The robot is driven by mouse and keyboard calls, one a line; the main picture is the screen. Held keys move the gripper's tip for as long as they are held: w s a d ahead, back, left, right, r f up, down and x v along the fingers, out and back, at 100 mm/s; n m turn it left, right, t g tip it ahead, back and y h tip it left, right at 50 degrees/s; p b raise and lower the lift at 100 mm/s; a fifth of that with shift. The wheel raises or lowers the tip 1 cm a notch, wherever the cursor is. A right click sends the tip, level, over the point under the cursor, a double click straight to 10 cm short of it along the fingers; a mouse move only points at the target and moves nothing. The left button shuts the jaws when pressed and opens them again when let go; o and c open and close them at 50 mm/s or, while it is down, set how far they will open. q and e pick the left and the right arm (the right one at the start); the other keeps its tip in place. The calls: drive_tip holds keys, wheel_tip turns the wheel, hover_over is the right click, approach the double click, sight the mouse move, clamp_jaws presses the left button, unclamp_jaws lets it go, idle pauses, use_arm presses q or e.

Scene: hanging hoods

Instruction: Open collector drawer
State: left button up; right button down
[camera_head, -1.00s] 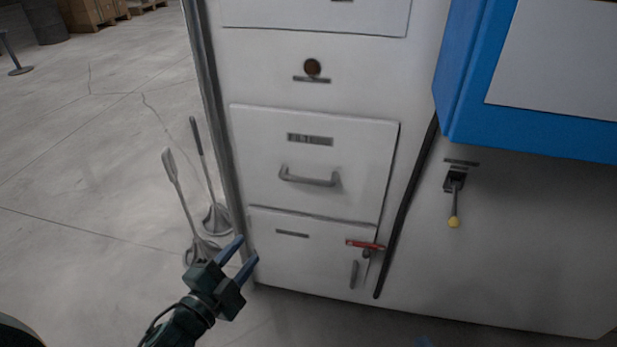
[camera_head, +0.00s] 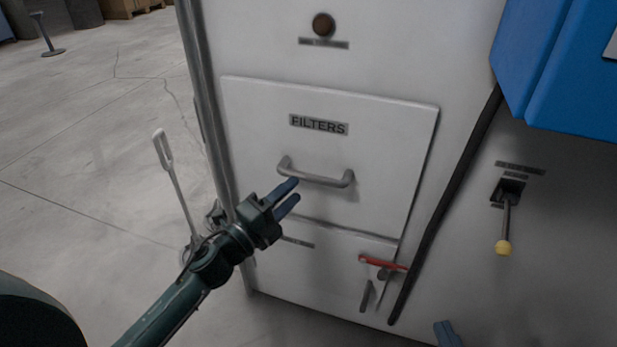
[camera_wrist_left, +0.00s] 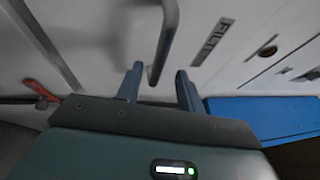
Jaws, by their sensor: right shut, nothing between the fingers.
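The white cabinet's lower panel (camera_head: 310,275) has a label partly hidden by my left gripper, a red lever (camera_head: 382,262) and a small grey vertical handle (camera_head: 366,296). Its label cannot be read. Above it is a closed panel marked FILTERS (camera_head: 380,150) with a grey bar handle (camera_head: 318,179). My left gripper (camera_head: 291,193) is open, just below the left part of that bar. In the left wrist view, the bar's end (camera_wrist_left: 162,60) shows between the spread fingertips (camera_wrist_left: 160,72); contact cannot be told. One blue fingertip of my right gripper (camera_head: 447,333) shows at the bottom edge, shut.
A yellow-knobbed lever (camera_head: 504,222) and a blue box (camera_head: 562,80) are on the cabinet's right. A black hose (camera_head: 447,205) runs down the front. Long-handled tools (camera_head: 175,185) stand left of the cabinet. Open floor lies further left.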

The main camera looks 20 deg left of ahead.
sight(305, 180)
use_arm(q)
drive_tip(key=x, duration=0.6)
clamp_jaws()
idle(0.3)
